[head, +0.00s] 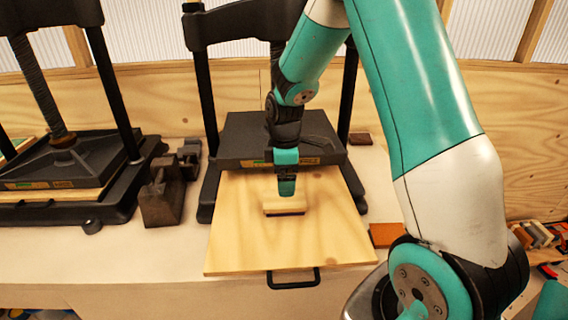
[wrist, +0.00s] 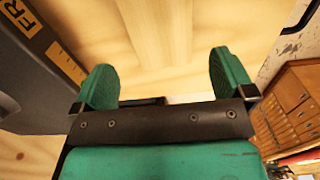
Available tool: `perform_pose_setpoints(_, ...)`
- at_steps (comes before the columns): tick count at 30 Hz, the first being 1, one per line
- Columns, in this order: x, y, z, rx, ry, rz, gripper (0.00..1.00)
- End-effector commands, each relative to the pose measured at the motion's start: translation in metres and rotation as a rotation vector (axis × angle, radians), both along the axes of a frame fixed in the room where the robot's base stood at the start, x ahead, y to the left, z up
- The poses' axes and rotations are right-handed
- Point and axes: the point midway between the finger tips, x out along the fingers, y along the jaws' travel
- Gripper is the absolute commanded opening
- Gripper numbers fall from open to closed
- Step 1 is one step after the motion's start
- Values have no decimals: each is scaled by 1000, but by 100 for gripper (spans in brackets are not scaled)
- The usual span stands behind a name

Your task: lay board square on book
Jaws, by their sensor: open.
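A small pale board (head: 285,203) lies on the large wooden press board in the head view. A thin dark layer shows along its front lower edge, seemingly the book (head: 286,213) under it. I cannot tell how squarely the two line up. My gripper (head: 287,192) points down just above and behind the pale board, and hides part of its back edge. In the wrist view my gripper's two green fingers (wrist: 160,82) stand wide apart. Pale wood grain fills the view between and beyond them; I cannot tell which board it belongs to.
The large press board (head: 235,250) has a black handle (head: 293,279) at its front. A black press (head: 270,135) stands behind, with posts on both sides. Another press (head: 65,165) and dark weights (head: 165,190) are at left. A brown-orange block (head: 385,235) lies at right.

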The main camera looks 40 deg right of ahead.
Motion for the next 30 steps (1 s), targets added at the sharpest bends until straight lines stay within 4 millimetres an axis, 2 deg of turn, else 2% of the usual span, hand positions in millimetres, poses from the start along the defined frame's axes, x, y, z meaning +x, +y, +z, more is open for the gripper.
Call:
perform_pose_setpoints(3, 1, 0, 24, -1, -7, 0, 100)
perform_pose_setpoints(6, 1, 0, 41, -1, -4, 0, 100)
perform_pose_setpoints(10, 0, 1, 54, 1, -2, -1, 100)
perform_pose_setpoints(12, -4, 10, 63, 9, -10, -10, 100)
perform_pose_setpoints(14, -12, 31, 74, 30, -23, -28, 100)
perform_pose_setpoints(17, -42, 85, 98, 97, -48, -89, 100)
perform_pose_setpoints(18, -60, 109, 107, 133, -52, -118, 100)
perform_pose_setpoints(22, -128, 174, 128, 246, -28, -221, 100)
perform_pose_setpoints(24, -163, 197, 134, 294, -1, -266, 100)
perform_pose_setpoints(27, -201, 216, 139, 339, 38, -314, 100)
perform_pose_setpoints(30, -220, 225, 140, 358, 61, -343, 100)
